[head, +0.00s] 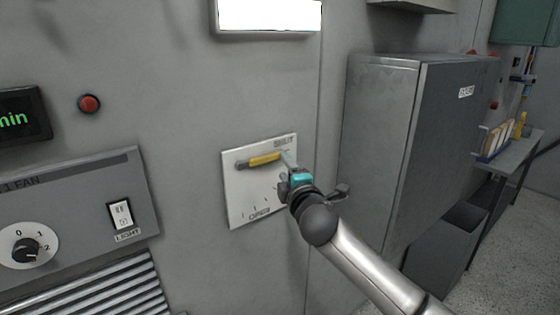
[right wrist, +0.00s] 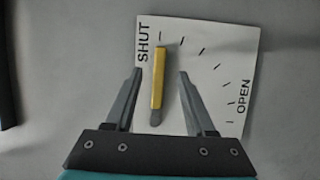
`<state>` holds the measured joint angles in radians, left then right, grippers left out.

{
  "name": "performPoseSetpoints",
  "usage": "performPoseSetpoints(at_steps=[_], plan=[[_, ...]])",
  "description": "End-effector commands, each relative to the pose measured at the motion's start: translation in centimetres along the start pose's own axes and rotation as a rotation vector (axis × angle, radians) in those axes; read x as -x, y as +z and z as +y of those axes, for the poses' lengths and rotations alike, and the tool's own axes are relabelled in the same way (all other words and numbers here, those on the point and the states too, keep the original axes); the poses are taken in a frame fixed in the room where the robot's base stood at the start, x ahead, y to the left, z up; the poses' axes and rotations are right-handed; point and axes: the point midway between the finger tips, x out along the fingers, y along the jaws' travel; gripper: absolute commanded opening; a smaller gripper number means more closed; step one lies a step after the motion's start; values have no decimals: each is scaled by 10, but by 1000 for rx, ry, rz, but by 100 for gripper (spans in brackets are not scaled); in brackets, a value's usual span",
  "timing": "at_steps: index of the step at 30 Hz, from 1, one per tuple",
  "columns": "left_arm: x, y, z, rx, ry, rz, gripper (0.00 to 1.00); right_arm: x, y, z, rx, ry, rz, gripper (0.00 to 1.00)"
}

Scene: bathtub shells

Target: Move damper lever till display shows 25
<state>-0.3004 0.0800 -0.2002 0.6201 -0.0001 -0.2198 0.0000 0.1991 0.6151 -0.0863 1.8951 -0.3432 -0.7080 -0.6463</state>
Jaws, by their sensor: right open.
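In the right wrist view the lever (right wrist: 158,80) stands nearly upright, with the scale marks curving from SHUT round to OPEN. My right gripper (head: 287,166) is at the lever's right end in the head view. Its fingers (right wrist: 160,73) are open, one on each side of the lever, with visible gaps. A white screen (head: 268,14) above is cut off by the frame; its visible part is blank. My left gripper is out of view.
A dark display (head: 18,118) shows green "min", cut off at the left. A red button (head: 89,103) and a fan panel (head: 75,205) with a knob and light switch are left of the plate. A grey cabinet (head: 385,130) stands close at right.

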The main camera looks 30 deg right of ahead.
Motion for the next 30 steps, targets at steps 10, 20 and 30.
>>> performPoseSetpoints(at_steps=[10, 20, 30], plan=[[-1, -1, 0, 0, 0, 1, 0, -41, 0, 0, -1, 0, -1, 55], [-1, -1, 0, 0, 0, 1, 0, -52, 0, 0, 0, 0, 1, 55], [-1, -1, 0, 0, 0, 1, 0, -52, 0, 0, -1, -1, 0, 38]])
